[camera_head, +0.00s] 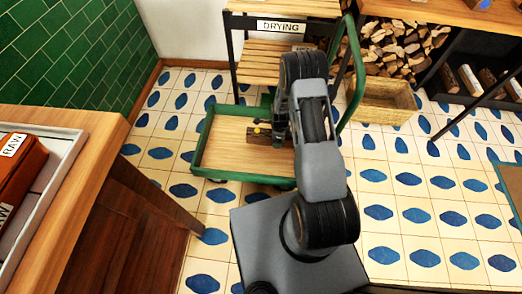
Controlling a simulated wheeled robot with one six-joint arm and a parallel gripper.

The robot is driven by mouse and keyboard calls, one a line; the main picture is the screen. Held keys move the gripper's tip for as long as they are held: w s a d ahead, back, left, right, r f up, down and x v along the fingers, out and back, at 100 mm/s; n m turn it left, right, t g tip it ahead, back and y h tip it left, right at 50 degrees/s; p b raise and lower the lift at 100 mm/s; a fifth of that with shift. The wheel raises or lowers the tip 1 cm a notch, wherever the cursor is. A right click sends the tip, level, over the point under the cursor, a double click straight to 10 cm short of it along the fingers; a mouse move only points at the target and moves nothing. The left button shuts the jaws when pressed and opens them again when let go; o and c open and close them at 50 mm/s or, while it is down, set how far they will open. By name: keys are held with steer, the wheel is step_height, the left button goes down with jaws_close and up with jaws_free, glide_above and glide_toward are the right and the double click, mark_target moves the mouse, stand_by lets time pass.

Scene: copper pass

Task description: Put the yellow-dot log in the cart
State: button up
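The cart (222,153) is a low green-framed bed with a wooden floor, standing on the tiles. A short dark brown log (258,138) with a small yellow dot is at the cart's bed, near its right part. My gripper (265,124) is at the log, partly hidden behind my own arm. I cannot tell whether its fingers are open or closed on the log, nor whether the log rests on the bed or is just above it.
A slatted rack labelled DRYING (281,27) stands behind the cart. A wicker basket (386,103) is to the right, before a firewood pile (400,48). Several logs lie on a black shelf (462,52). A wooden table (95,125) with a tray is at left. Tiled floor is open at right.

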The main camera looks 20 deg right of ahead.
mark_target(263, 132)
steer(key=a+f+b, duration=0.1)
steer(key=a+f, duration=0.1)
steer(key=w+a+f+b, duration=0.1)
steer(key=a+f, duration=0.1)
steer(key=w+a+f, duration=0.1)
steer(key=a+f, duration=0.1)
steer(key=shift+a+f+b, duration=0.1)
steer(key=shift+f+b, duration=0.1)
steer(key=shift+b, duration=0.2)
steer(key=shift+w+a+f+b, duration=0.1)
steer(key=shift+a+f+b, duration=0.1)
steer(key=shift+f+b, duration=1.15)
steer(key=shift+f+p, duration=0.35)
steer(key=shift+f, duration=0.1)
steer(key=shift+f+b, duration=0.35)
steer(key=shift+b, duration=0.05)
steer(key=shift+f, duration=0.2)
steer(key=o, duration=1.4)
steer(key=shift+o, duration=0.2)
step_height(263, 132, up, 13)
steer(key=p, duration=0.5)
steer(key=shift+r+p, duration=0.15)
steer(key=shift+p, duration=0.25)
